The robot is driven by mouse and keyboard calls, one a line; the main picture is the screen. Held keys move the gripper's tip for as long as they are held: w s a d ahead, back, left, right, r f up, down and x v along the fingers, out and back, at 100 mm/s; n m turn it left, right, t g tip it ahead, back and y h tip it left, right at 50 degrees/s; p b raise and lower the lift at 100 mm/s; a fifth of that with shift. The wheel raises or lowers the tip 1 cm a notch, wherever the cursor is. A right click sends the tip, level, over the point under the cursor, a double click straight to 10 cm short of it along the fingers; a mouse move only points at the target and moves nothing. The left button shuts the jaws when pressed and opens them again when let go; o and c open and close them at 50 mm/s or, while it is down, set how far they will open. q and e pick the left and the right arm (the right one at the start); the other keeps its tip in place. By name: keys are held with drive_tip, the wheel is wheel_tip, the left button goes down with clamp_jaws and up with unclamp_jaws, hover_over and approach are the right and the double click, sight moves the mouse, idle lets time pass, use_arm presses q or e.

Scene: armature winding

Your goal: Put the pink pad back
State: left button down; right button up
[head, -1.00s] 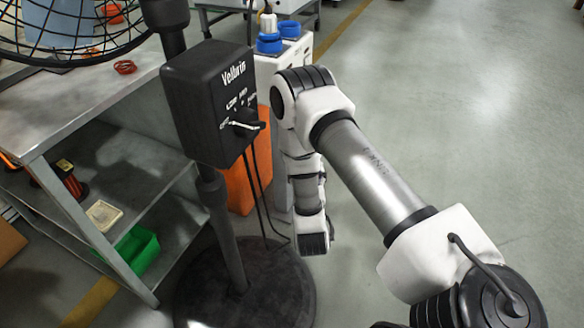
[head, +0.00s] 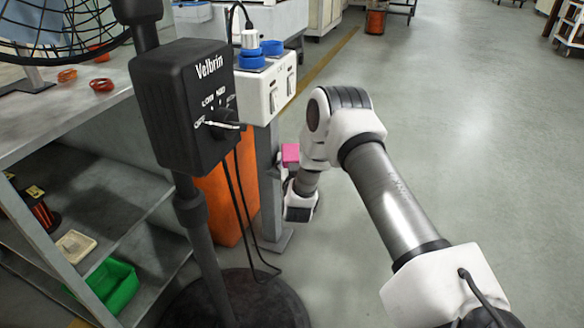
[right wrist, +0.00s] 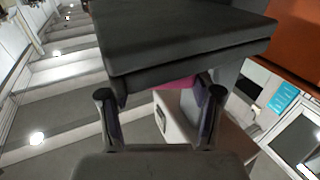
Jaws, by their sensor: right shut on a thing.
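The pink pad (head: 290,153) shows as a small pink block just left of my right forearm in the head view. In the right wrist view, a strip of pink (right wrist: 175,83) shows between the fingers, below a broad dark slab. My right gripper (right wrist: 160,108) is shut on the pink pad, with one finger on either side. In the head view the wrist and forearm hide most of the fingers. How the dark slab joins the pad cannot be told. My left gripper is not in view.
A black Velbrin control box (head: 188,100) stands on a pole with a round base. Behind it are a white box with blue knobs (head: 266,92) and an orange panel (head: 222,205). A shelf bench (head: 95,190) with a green bin (head: 112,285) is at left. Floor at right is clear.

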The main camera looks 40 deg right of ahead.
drive_tip(key=shift+f, duration=0.35)
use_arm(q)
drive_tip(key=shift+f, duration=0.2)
use_arm(e)
drive_tip(key=o, duration=1.1)
drive_tip(key=shift+c, duration=0.2)
drive_tip(key=shift+a+r+p, duration=0.1)
drive_tip(key=shift+r+p, duration=0.1)
drive_tip(key=shift+p, duration=0.15)
use_arm(q)
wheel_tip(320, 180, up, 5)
drive_tip(key=p, duration=0.4)
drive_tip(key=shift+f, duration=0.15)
use_arm(e)
drive_tip(key=v, duration=1.2)
drive_tip(key=shift+f, duration=0.1)
